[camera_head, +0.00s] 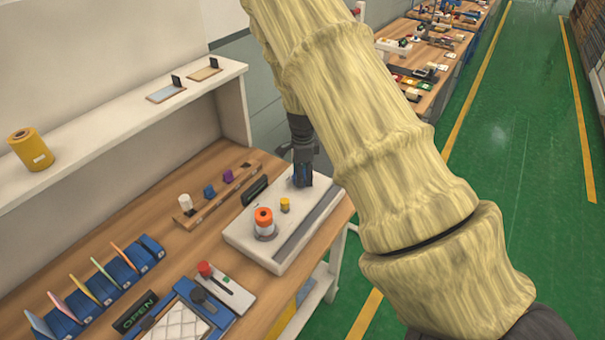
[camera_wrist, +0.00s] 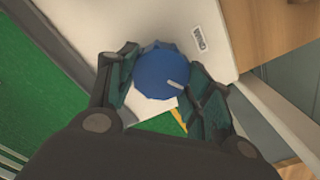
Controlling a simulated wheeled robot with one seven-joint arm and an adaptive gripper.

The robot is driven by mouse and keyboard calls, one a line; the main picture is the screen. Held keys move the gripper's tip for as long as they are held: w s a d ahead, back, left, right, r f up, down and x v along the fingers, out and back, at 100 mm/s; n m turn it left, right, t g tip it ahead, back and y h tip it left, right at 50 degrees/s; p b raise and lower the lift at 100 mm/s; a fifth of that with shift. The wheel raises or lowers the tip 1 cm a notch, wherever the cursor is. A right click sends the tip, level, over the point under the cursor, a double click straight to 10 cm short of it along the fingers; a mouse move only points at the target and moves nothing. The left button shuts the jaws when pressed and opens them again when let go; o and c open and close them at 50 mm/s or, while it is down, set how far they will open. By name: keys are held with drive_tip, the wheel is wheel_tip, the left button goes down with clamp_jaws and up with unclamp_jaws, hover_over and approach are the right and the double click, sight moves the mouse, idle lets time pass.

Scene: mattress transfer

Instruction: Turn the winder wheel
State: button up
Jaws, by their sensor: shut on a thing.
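The winder wheel (camera_wrist: 163,72) is a blue, ridged knob with a white pointer line, seen from above in the wrist view. My gripper (camera_wrist: 166,82) has one finger on each side of the wheel and is shut on it. In the head view my gripper (camera_head: 302,176) reaches down at the far right corner of the white winder base (camera_head: 262,238). There the fingers mostly hide the wheel. A label (camera_wrist: 198,38) is printed on the white base beside the wheel.
An orange-topped spool (camera_head: 264,222) and a small yellow cylinder (camera_head: 285,205) stand on the base near my gripper. A black block (camera_head: 254,190) lies just behind the base. Blue holders with cards (camera_head: 104,287) stand at left. A white shelf (camera_head: 110,135) runs along the wall.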

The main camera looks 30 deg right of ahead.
sight(303, 175)
drive_tip(key=o, duration=1)
wheel_tip(303, 175, up, 12)
drive_tip(key=shift+r, duration=0.1)
idle(0.5)
